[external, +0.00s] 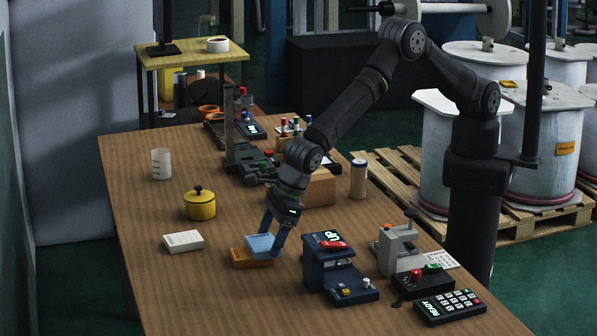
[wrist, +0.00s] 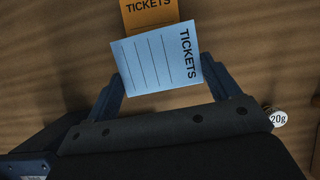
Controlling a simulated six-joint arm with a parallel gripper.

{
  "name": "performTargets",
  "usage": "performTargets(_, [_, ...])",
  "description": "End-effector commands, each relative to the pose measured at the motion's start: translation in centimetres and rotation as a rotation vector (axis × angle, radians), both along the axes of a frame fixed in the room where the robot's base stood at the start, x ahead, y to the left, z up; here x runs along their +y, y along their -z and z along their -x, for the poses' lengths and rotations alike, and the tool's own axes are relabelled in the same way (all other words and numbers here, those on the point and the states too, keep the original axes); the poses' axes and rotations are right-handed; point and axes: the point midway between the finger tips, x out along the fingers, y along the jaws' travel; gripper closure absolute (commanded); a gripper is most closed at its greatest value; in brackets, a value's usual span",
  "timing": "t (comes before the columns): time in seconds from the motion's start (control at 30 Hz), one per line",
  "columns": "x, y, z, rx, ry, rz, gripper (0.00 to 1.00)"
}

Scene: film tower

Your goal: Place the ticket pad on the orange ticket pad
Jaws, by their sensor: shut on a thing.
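The ticket pad (external: 262,246) is light blue and is held between the fingers of my gripper (external: 271,238). In the wrist view the blue pad (wrist: 158,62) shows "TICKETS" and ruled lines, with a finger of my gripper (wrist: 162,80) on each side. The orange ticket pad (external: 243,258) lies on the table under and beside the blue one. In the wrist view the blue pad covers part of the orange pad (wrist: 150,12) and is turned slightly against it. I cannot tell whether the two pads touch.
A white pad (external: 183,241) lies left of the pads, with a yellow pot (external: 200,205) behind it. A dark blue device (external: 330,268) stands close on the right. A small 20g weight (wrist: 278,119) shows in the wrist view. The table's front left is clear.

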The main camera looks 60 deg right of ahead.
Motion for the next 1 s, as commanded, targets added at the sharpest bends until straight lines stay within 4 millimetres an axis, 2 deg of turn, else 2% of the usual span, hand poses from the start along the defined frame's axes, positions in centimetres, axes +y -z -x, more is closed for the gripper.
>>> performTargets(0.03, [0.0,0.0,0.0,0.000,0.000,0.000,0.13])
performTargets(0.1, [0.0,0.0,0.0,0.000,0.000,0.000,0.00])
performTargets(0.33, [0.0,0.0,0.0,0.000,0.000,0.000,0.00])
performTargets(0.47, [-0.1,-0.8,0.1,-0.001,0.000,-0.001,0.00])
performTargets(0.57, [-0.4,-2.0,0.5,-0.001,0.000,-0.001,0.00])
performTargets(1.0, [-2.7,-9.6,2.7,-0.001,-0.001,0.000,0.00])
